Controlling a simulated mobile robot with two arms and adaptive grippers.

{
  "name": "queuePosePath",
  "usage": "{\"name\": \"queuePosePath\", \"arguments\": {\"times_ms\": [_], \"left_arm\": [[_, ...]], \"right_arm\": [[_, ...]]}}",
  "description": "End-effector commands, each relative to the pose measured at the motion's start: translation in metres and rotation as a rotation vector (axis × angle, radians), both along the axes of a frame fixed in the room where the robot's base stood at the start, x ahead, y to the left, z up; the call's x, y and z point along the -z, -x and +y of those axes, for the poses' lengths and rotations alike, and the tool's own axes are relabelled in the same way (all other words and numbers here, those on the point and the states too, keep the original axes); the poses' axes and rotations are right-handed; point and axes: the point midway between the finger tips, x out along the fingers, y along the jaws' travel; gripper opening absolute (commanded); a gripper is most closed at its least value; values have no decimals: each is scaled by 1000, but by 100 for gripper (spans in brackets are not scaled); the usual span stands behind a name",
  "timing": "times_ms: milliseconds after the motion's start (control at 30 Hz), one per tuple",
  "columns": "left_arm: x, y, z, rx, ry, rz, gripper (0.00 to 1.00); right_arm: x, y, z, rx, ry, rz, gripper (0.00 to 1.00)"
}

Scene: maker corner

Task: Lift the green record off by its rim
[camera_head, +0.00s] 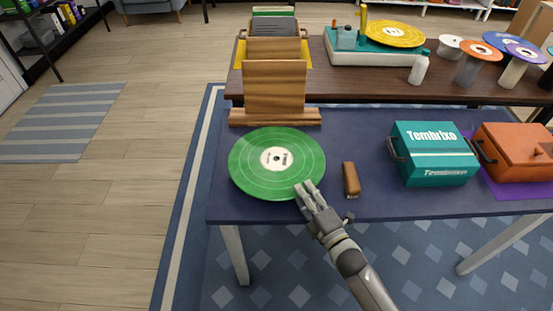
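The green record (254,177), with a cream label (277,159), lies face up near the left end of the blue table (350,128). I cannot tell what is under it or whether a gap separates it from the table top. My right gripper (304,186) comes in from the bottom and has its fingertips at the near right rim of the record. The fingers overlap the rim in the picture; whether they are closed on it is too small to tell. My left gripper is not in view.
A brown block (351,180) lies just right of my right gripper. A wooden rack (275,117) stands behind the record. A teal case (434,154) and an orange case (517,151) stand at the right. A turntable with a yellow record (393,33) is behind.

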Motion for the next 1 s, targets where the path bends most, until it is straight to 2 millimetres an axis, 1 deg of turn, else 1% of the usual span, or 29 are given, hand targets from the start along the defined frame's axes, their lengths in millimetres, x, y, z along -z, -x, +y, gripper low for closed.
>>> {"name": "queuePosePath", "arguments": {"times_ms": [33, 167, 200, 767, 867, 1000], "left_arm": [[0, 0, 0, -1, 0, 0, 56], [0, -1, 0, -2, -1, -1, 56], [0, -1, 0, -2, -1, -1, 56], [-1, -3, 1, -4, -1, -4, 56], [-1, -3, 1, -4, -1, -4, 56], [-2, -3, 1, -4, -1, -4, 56]], "right_arm": [[0, 0, 0, 0, 0, 0, 18], [0, 0, 0, 0, 0, 0, 2], [0, 0, 0, 0, 0, 0, 0], [-3, 0, 0, -1, 0, -2, 0], [-9, 0, 0, -1, 0, -2, 0], [-27, 1, 0, -2, 2, -5, 0]]}}
